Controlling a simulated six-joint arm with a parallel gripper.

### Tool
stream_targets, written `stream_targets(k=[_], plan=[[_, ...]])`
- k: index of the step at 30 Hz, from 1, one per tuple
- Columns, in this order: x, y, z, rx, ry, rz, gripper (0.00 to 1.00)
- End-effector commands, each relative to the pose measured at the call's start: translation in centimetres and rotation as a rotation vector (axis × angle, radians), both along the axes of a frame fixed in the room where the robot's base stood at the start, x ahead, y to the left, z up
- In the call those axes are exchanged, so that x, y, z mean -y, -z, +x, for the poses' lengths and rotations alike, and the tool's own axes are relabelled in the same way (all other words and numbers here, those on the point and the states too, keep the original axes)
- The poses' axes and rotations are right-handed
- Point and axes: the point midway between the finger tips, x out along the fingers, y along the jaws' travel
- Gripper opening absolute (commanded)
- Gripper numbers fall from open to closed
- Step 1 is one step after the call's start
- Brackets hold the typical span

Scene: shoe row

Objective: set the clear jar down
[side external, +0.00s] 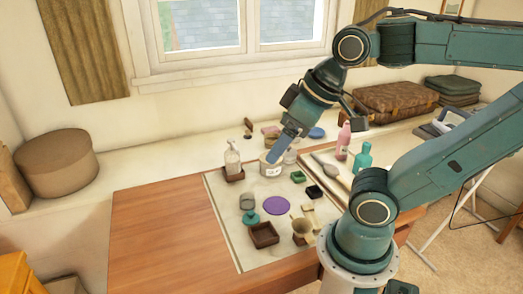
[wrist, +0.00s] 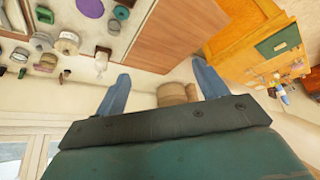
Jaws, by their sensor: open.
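What looks like the clear jar (side external: 290,156) stands at the back of the pale mat (side external: 225,215), just right of a round tin with a white label (side external: 268,169). It appears small and see-through, partly behind my gripper in the side view. In the wrist view it is probably the pale round thing (wrist: 41,41) at the upper left, beside the tin (wrist: 67,43). My gripper (side external: 273,157) is tilted down and left, near the tin and jar in the side view. In the wrist view its fingers (wrist: 160,69) are wide apart with nothing between them.
A pump bottle (side external: 232,160) stands on a small brown tray left of the tin. Pink (side external: 344,136) and teal (side external: 363,158) bottles stand right. The table's left side (side external: 150,235) is clear.

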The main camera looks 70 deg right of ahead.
Motion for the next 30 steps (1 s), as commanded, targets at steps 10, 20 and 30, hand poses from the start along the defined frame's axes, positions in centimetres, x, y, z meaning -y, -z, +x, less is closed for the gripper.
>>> stream_targets(k=[10,20,30], plan=[[0.5,0.6,1.4,-0.016,0.064,0.017,0.72],[2.5,3.5,5.9,-0.060,0.295,0.065,0.72],[5.3,8.2,10.3,-0.093,0.560,0.089,0.72]])
